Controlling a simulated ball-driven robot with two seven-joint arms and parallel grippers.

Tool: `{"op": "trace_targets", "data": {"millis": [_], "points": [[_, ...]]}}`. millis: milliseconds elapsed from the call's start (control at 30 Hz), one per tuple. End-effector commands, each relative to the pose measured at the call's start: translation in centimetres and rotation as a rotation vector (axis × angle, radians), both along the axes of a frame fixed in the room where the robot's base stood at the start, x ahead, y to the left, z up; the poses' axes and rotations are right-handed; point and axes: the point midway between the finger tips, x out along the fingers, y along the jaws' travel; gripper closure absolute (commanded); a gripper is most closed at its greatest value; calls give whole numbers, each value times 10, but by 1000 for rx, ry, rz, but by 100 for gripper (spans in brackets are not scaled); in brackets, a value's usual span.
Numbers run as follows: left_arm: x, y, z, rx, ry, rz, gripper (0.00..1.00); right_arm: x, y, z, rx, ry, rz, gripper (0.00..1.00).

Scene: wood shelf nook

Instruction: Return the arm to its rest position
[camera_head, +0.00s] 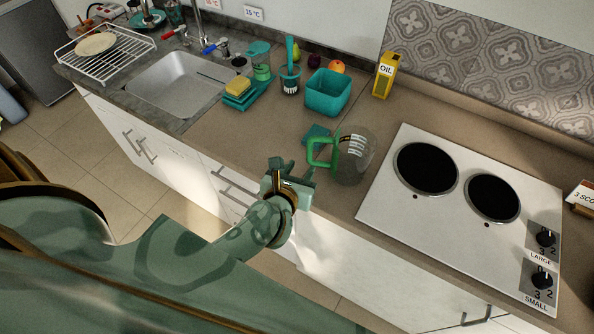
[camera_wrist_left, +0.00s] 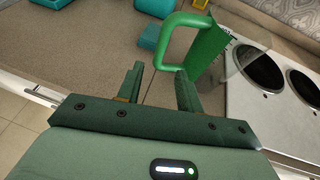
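My left gripper (camera_head: 290,178) is at the counter's front edge, just in front of a clear jug with a green handle (camera_head: 354,155). In the left wrist view, the gripper's two fingers (camera_wrist_left: 159,85) are spread apart with nothing between them. The jug's green handle (camera_wrist_left: 178,38) is just beyond the fingertips and looks apart from them. The jug stands upright on the counter. My right gripper is not in either view.
The counter (camera_head: 235,140) holds a teal bin (camera_head: 327,93), a yellow oil carton (camera_head: 386,76) and a teal cloth-like item (camera_head: 317,134). A white hob (camera_head: 388,205) lies to the right. A sink (camera_head: 175,88) and dish rack (camera_head: 105,62) are to the left.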

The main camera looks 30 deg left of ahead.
Motion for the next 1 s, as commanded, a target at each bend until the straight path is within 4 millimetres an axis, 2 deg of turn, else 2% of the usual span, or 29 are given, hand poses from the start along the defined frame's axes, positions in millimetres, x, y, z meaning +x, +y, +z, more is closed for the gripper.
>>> {"op": "trace_targets", "data": {"millis": [100,200,667,767,867,967,1000], "points": [[-12,-2,5,1,1,0,64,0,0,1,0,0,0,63],[-16,-3,7,1,-1,0,64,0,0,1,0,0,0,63],[-16,-2,7,0,0,0,64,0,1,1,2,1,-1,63],[-14,-3,13,34,-25,-19,64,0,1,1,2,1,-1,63],[-9,-8,45,216,-146,-115,64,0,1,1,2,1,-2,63],[-10,-29,99,611,-354,-302,64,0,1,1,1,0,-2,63],[-15,-44,119,826,-439,-395,64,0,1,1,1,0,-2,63]]}}
